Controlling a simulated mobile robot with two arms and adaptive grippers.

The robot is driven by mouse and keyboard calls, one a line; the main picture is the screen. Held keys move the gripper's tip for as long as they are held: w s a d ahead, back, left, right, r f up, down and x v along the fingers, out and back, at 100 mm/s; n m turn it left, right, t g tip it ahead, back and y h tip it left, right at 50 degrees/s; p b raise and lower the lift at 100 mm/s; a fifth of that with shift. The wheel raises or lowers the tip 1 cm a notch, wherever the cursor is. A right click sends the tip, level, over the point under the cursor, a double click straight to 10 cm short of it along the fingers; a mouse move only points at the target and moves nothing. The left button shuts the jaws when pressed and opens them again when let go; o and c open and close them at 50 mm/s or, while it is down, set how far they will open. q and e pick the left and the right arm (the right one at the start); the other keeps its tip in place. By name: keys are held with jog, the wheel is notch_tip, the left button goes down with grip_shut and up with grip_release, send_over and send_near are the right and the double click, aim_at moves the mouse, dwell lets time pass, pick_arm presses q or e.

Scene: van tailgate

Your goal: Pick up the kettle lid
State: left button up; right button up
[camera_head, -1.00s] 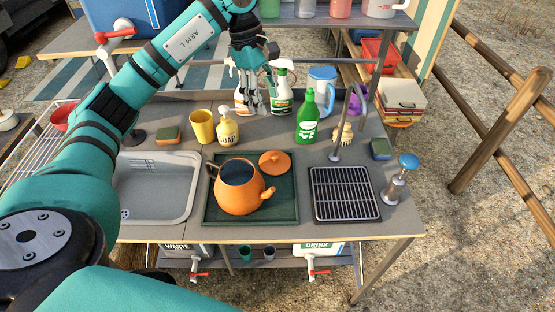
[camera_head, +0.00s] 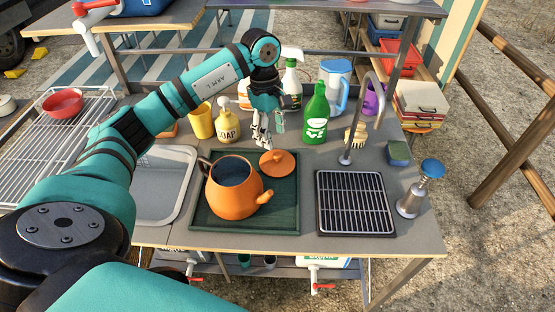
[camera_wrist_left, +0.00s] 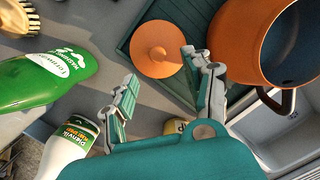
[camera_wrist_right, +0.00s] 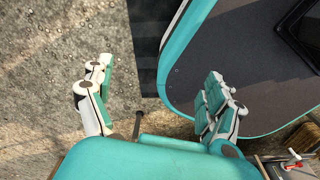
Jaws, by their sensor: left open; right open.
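The orange kettle lid (camera_head: 278,162) lies flat on the dark green tray (camera_head: 284,218), at the back right of the open orange kettle (camera_head: 232,190). The lid's round knob faces up. My left gripper (camera_head: 266,142) is open and empty, above the counter just behind the lid. In the left wrist view the lid (camera_wrist_left: 160,50) sits beyond the open fingers (camera_wrist_left: 160,75), with the kettle (camera_wrist_left: 250,45) close to one finger. My right gripper (camera_wrist_right: 152,85) is open and empty, over gravel and part of my own base; it is out of the head view.
A green bottle (camera_head: 315,115), a soap bottle (camera_head: 228,122) and a yellow cup (camera_head: 201,120) stand behind the tray. A sink (camera_head: 165,185) lies left, a black drain rack (camera_head: 352,203) right, with a tall faucet (camera_head: 376,110) behind it.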

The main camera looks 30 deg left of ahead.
aim_at(277, 154)
pick_arm(q)
notch_tip(277, 154, down, 2)
jog(key=shift+d+f, duration=0.1)
jog(key=shift+d, duration=0.05)
jog(key=shift+f, duration=0.15)
jog(key=shift+d+f+p, duration=0.15)
jog(key=shift+f+p, duration=0.1)
jog(key=shift+p, duration=0.15)
jog(key=f, duration=0.1)
jog(key=f+p, duration=0.1)
jog(key=f, duration=0.1)
jog(key=shift+d+f, duration=0.3)
jog(key=shift+d, duration=0.1)
jog(key=shift+w+f, duration=0.1)
jog(key=shift+f, duration=0.35)
pick_arm(e)
jog(key=shift+w+r, duration=0.35)
jog(key=shift+r, duration=0.3)
jog(key=shift+w+r, duration=0.35)
jog(key=shift+r, duration=0.25)
pick_arm(q)
jog(key=shift+c, duration=1)
grip_shut()
pick_arm(e)
jog(key=shift+a, duration=0.15)
